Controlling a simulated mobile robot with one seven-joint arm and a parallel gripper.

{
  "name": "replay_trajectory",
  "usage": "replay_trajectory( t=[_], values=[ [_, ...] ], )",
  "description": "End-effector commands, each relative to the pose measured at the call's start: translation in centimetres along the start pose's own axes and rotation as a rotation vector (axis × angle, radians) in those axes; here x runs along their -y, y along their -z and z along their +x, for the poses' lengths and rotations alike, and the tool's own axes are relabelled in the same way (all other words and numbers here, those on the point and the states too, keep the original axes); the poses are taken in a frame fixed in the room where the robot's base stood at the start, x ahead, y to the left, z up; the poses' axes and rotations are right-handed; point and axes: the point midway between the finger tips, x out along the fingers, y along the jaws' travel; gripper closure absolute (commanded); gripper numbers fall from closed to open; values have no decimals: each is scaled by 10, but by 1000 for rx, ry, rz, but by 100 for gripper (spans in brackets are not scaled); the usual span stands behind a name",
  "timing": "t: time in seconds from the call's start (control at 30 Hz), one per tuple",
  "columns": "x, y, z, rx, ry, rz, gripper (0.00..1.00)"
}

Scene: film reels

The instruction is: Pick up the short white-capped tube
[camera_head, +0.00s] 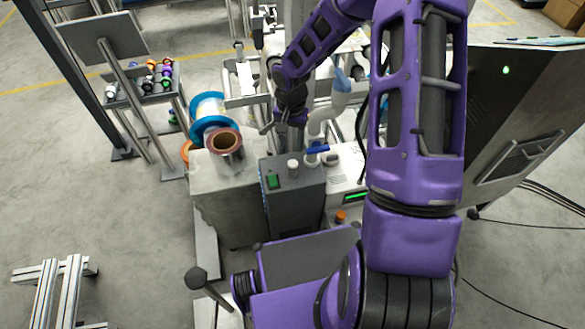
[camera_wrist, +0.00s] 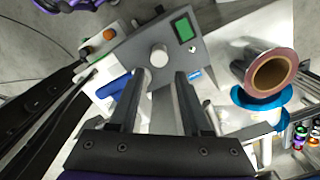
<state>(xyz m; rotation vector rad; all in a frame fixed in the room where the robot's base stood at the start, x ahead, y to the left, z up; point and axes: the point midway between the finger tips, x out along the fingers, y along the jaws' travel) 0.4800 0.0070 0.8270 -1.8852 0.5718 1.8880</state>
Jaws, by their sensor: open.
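The short white-capped tube (camera_head: 293,168) stands upright on top of a dark grey box (camera_head: 298,200), near a green switch. In the wrist view its round white cap (camera_wrist: 158,56) lies just beyond my fingertips, close to the middle of the gap between them. My gripper (camera_wrist: 159,76) is open and empty, with one finger on each side of the view. In the head view my gripper (camera_head: 288,122) is above and behind the box, partly hidden by my arm. The tube is apart from both fingers.
A blue valve handle (camera_wrist: 112,85) and pale pipe sit close to my left-hand finger in the wrist view. A foil roll (camera_head: 226,146) and a blue-rimmed reel (camera_head: 208,112) stand left of the box. An orange knob (camera_head: 341,216) is on the white unit.

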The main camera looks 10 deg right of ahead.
Motion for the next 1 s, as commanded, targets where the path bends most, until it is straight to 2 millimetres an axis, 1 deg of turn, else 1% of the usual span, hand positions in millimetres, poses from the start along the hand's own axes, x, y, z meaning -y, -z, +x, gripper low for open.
replay_trajectory(
  t=[0.03,0.1,0.23,0.3,0.47,0.53,0.8,0.9,1.0],
  values=[
    [0,-1,14,5,-1,-1,52],
    [0,-1,28,3,0,-2,52],
    [0,0,50,2,1,-1,52],
    [0,0,56,0,0,-1,52],
    [0,1,65,0,0,-1,52],
    [0,2,71,1,0,0,52],
    [-1,6,107,1,1,-1,52],
    [-1,6,113,-1,1,-1,52],
    [-1,6,114,-2,1,0,52]
  ],
)
